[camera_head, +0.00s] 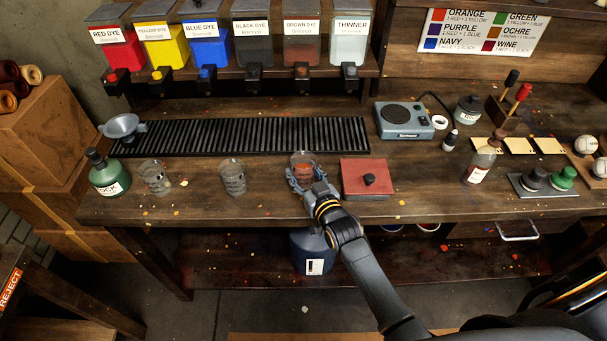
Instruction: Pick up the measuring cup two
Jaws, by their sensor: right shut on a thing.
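Three clear measuring cups stand in a row near the front of the wooden workbench: a left cup (155,178), a middle cup (232,178) and a right cup (303,157). My right gripper (305,177) is shut on the right cup, its fingers around the cup's lower part. Something reddish-brown shows inside this cup. The gripper hides its base, so I cannot tell whether it touches the bench. No label tells me which cup is number two. My left gripper is not in view.
A red block with a black knob (368,180) stands close to the right of my gripper. A black slatted grate (240,136) lies behind the cups, below the dye dispensers (205,45). A green bottle (108,175) stands at left, a scale (404,120) at back right.

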